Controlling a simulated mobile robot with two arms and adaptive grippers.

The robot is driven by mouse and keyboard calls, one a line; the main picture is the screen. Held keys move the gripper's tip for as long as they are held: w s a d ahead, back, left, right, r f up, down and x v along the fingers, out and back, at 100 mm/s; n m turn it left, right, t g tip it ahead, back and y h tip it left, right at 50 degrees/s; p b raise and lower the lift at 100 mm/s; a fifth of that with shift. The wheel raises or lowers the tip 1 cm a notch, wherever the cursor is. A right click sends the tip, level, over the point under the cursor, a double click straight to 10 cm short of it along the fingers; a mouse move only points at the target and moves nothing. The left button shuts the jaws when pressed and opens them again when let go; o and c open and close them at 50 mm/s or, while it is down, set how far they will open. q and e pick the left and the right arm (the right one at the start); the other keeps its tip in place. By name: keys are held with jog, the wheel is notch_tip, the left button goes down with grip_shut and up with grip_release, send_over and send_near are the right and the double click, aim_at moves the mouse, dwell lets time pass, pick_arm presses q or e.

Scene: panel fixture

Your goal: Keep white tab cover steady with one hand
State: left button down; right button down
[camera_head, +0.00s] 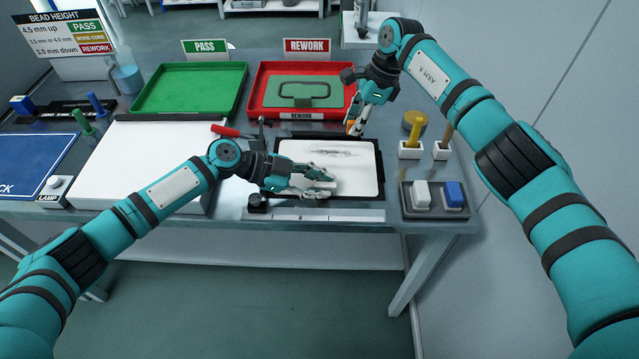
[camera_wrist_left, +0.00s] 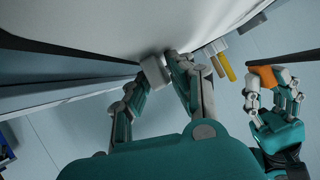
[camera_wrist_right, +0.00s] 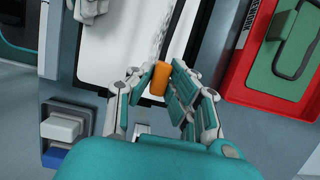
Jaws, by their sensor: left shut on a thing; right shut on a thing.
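The white tab cover (camera_head: 328,163) appears to be the white panel lying flat in a black frame, with dark smears near its far middle. My left gripper (camera_head: 322,188) is over its near part. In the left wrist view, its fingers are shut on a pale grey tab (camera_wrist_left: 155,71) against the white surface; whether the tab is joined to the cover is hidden. My right gripper (camera_head: 357,119) is at the cover's far right corner, shut on an orange-handled tool (camera_wrist_right: 160,78). The tool also shows in the left wrist view (camera_wrist_left: 263,77), with a dark shaft.
A green tray (camera_head: 190,112) and a red tray (camera_head: 257,97) stand behind. A dark holder (camera_head: 436,211) with white and blue blocks is at right, below yellow-handled tools (camera_head: 414,128). A white board (camera_head: 140,165) lies left. A red-handled tool (camera_head: 228,131) lies near the frame.

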pick_arm(q)
jog(key=shift+s+f, duration=0.15)
jog(key=shift+f, duration=0.3)
pick_arm(e)
jog(key=shift+r, duration=1.6)
pick_arm(q)
jog(key=c, duration=1.1)
grip_release()
jog(key=shift+a+r, duration=0.1)
jog(key=shift+w+r, duration=0.2)
jog(key=shift+a, duration=0.1)
pick_arm(e)
jog(key=shift+w, duration=0.1)
pick_arm(q)
jog(key=v, duration=1.1)
jog(key=shift+a+r, duration=0.15)
jog(key=shift+a, duration=0.15)
pick_arm(e)
jog(key=shift+r+p, duration=0.45)
jog(key=shift+p, duration=0.05)
pick_arm(q)
jog(key=s+a+r, duration=0.2)
jog(key=a+r, duration=0.1)
jog(key=a, duration=0.1)
jog(key=shift+s+a, duration=0.1)
jog(key=shift+s, duration=0.3)
